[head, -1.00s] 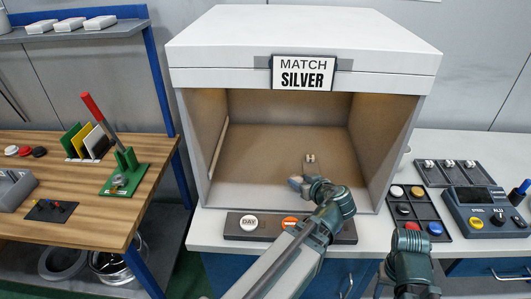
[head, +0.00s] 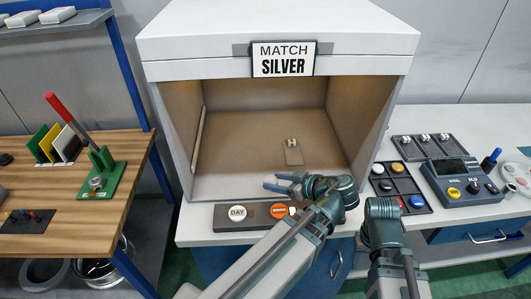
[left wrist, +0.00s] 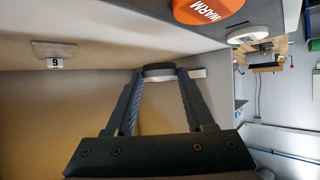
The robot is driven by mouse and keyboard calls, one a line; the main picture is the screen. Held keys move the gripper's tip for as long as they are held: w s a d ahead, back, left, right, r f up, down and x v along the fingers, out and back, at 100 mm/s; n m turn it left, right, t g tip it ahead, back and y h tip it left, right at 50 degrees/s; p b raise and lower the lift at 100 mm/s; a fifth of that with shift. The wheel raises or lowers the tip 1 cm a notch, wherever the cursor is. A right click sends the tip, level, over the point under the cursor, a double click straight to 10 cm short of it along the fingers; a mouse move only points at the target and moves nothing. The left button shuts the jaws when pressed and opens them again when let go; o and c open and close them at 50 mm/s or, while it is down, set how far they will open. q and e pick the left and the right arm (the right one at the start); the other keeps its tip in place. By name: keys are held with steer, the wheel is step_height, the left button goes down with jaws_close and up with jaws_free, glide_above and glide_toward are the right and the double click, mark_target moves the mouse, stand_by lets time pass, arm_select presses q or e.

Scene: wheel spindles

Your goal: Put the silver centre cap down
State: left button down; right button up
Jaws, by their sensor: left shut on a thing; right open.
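My left gripper (head: 272,182) is at the front opening of the white booth (head: 290,50), above its floor and behind the round buttons. Its fingers are shut on a small round disc (left wrist: 158,70), seen edge-on between the fingertips in the left wrist view, dark on one side and pale on the other. I take it for the silver centre cap; its face is hidden. A flat plate (head: 294,157) with a small numbered tag lies on the booth floor beyond the gripper. My right gripper (head: 382,208) is open in front of the right-hand bench; its fingertips are hard to make out.
The booth sign reads MATCH SILVER (head: 283,59). A button panel with DAY (head: 237,213) and an orange button (head: 280,210) fronts the booth. At right stand a cap tray (head: 409,187), another tray (head: 405,152) and a meter (head: 450,173). The booth floor is mostly clear.

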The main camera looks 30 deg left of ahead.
arm_select(q)
steer(key=w+a, duration=0.3)
steer(key=w+a+f, duration=0.1)
steer(key=w+a, duration=0.1)
steer(key=a, duration=0.2)
steer(key=w+a+b, duration=0.1)
steer(key=w+a, duration=0.2)
steer(key=a, duration=0.1)
steer(key=shift+w+f, duration=0.15)
steer(key=shift+w, duration=0.2)
steer(key=f+b, duration=0.4)
steer(key=shift+w+a, duration=0.3)
steer(key=shift+a, duration=0.05)
steer(key=shift+r, duration=0.2)
steer(key=shift+f, duration=0.1)
steer(key=shift+c, duration=1.3)
jaws_free()
